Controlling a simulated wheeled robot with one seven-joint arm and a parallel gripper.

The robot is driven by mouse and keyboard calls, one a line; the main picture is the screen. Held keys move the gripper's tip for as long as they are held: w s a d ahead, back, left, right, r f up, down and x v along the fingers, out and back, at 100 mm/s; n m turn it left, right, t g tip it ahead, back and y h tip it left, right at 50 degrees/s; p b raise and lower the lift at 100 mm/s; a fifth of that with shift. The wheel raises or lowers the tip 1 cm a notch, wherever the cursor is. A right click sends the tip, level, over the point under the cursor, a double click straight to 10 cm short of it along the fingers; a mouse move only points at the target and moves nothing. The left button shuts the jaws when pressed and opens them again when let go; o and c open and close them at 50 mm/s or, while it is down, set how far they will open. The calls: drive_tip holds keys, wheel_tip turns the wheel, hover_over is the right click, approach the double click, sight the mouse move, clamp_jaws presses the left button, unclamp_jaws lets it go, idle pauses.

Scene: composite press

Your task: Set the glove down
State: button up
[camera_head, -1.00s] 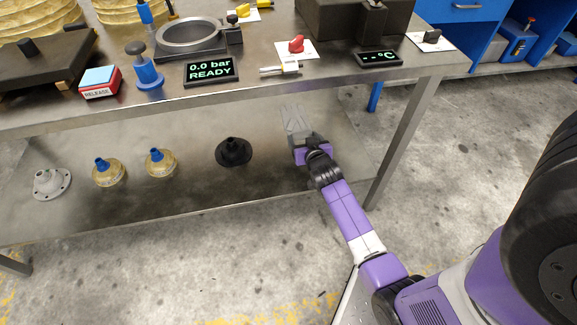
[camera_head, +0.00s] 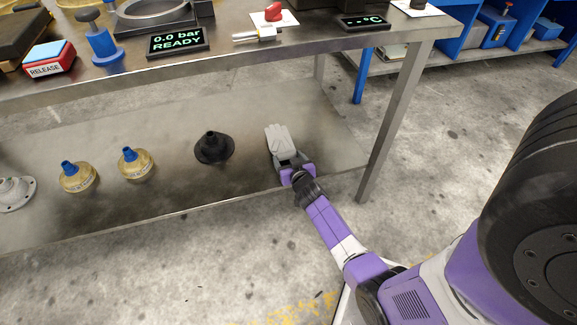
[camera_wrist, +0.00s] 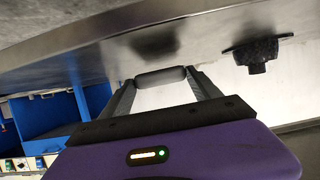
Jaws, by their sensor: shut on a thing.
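The light grey glove (camera_head: 278,138) is in my gripper (camera_head: 287,160), over the right part of the table's lower shelf (camera_head: 245,178). Its fingers point away from me, toward the back of the shelf. My gripper is shut on its near end. I cannot tell whether the glove touches the shelf. In the wrist view, a grey edge of the glove (camera_wrist: 160,77) shows between the two fingers of my gripper (camera_wrist: 163,84).
A black flanged cone (camera_head: 213,148) stands just left of the glove. Two yellow parts with blue tops (camera_head: 78,176) (camera_head: 136,163) and a grey flanged part (camera_head: 14,193) stand farther left. A table leg (camera_head: 392,125) rises to the right. The tabletop (camera_head: 290,52) hangs above.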

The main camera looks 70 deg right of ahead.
drive_tip(key=shift+f+b, duration=0.4)
drive_tip(key=shift+f, duration=0.65)
drive_tip(key=shift+f, duration=0.15)
drive_tip(key=o, duration=1.4)
drive_tip(key=shift+c, duration=0.2)
